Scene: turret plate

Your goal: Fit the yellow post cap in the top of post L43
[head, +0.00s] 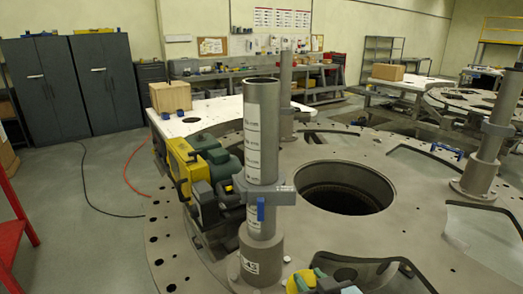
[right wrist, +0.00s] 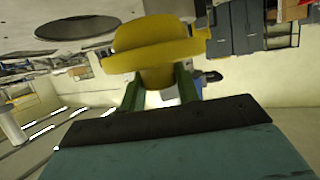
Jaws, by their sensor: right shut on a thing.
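The yellow post cap (right wrist: 155,45) has a wide round flange and a narrower stem. In the right wrist view my right gripper (right wrist: 158,88) is shut on the stem between its green fingers. In the head view the cap (head: 300,281) and my right gripper (head: 318,274) are at the bottom edge, partly cut off, low and right of the post base. The grey tubular post (head: 262,125) stands upright, its top open and empty. Its base label ends in 43; the first part is hard to read. My left gripper is not in view.
A grey clamp with a blue handle (head: 261,208) sits around the post. A yellow and green machine (head: 200,165) stands left of it. The turret plate (head: 420,235) has a large round opening (head: 345,187) and cutouts. Another post (head: 490,145) stands right.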

